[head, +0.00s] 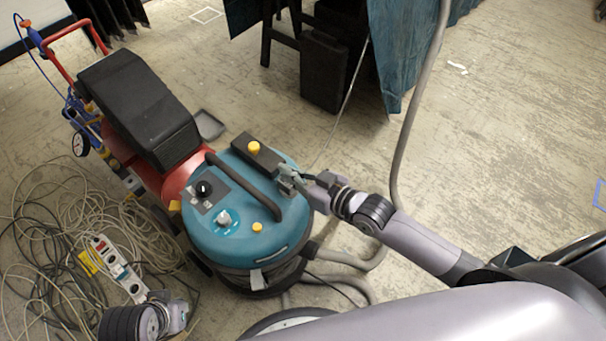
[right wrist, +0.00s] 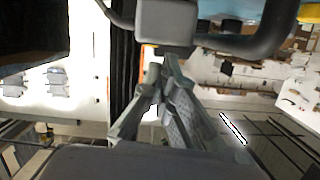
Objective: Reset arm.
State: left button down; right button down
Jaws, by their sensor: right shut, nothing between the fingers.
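My right gripper (head: 284,174) is over the right part of the teal vacuum's top, close to the end of its dark handle (head: 243,188). In the right wrist view its fingers (right wrist: 161,62) are together and empty, with a grey block and a dark curved bar just beyond the tips. I cannot tell whether they touch. The teal vacuum cleaner (head: 284,231) stands upright on the floor, with dials and yellow knobs on top. A dark ribbed joint (head: 130,323) at the bottom left looks like part of my left arm. No left fingers can be made out.
Tangled cables (head: 40,245) and a white power strip (head: 117,268) lie left of the vacuum. A red machine with a black box (head: 135,105) stands behind it. A grey hose (head: 412,130) rises to its right. A teal-draped table (head: 405,60) stands at the back. Floor at right is clear.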

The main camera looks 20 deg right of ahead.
jog(key=v, duration=0.4)
jog(key=shift+f, duration=0.1)
